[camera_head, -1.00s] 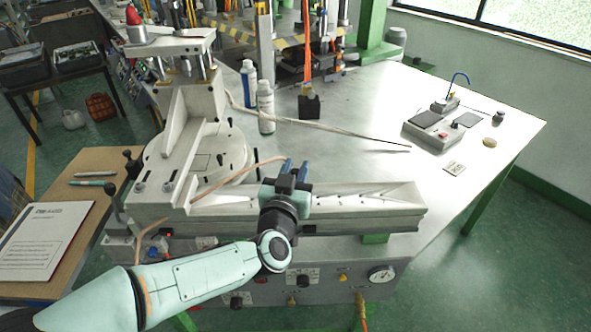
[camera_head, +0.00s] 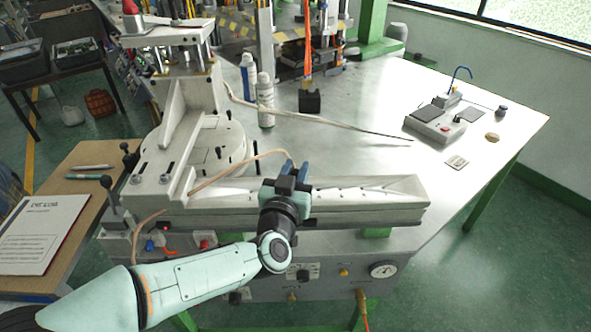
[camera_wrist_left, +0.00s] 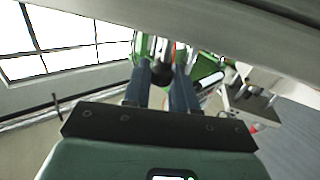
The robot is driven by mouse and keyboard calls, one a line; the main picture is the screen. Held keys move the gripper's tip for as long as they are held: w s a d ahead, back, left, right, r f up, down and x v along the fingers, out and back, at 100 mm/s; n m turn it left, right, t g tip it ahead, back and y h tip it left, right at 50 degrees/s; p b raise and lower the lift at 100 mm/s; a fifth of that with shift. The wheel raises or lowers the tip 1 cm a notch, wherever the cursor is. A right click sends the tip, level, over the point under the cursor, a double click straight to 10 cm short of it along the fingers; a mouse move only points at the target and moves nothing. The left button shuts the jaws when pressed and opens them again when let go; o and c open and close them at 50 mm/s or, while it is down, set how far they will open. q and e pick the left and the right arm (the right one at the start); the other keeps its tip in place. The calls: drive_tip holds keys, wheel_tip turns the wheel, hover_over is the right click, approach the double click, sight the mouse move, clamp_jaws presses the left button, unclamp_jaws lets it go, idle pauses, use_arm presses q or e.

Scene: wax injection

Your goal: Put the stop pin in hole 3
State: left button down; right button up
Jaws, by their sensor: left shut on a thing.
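My left gripper (camera_head: 296,168) is over the middle of the long pale rail (camera_head: 385,203), fingers pointing away from me. In the left wrist view its two blue-grey fingers (camera_wrist_left: 163,76) are shut on a small dark piece (camera_wrist_left: 163,69), which I take to be the stop pin. In the head view the gripper hides this piece. Small dark holes (camera_head: 341,188) run along the rail top to the right of the gripper. Their numbers are not readable, so I cannot tell which is hole 3. My right gripper is in neither view.
A pale cord (camera_head: 240,163) loops over the rail's left part beside the gripper. The white machine column (camera_head: 190,105) stands at the left. Bottles (camera_head: 265,100), a black block (camera_head: 309,101) and a grey device (camera_head: 436,124) stand behind. The table right of the rail is mostly clear.

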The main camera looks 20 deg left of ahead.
use_arm(q)
drive_tip(key=shift+f, duration=0.25)
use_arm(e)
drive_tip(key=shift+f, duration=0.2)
use_arm(q)
drive_tip(key=c, duration=0.8)
unclamp_jaws()
drive_tip(key=shift+s, duration=0.25)
drive_tip(key=s, duration=1.3)
drive_tip(key=shift+d, duration=0.2)
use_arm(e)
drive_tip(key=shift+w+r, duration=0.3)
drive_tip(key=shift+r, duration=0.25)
use_arm(q)
drive_tip(key=shift+w, duration=0.1)
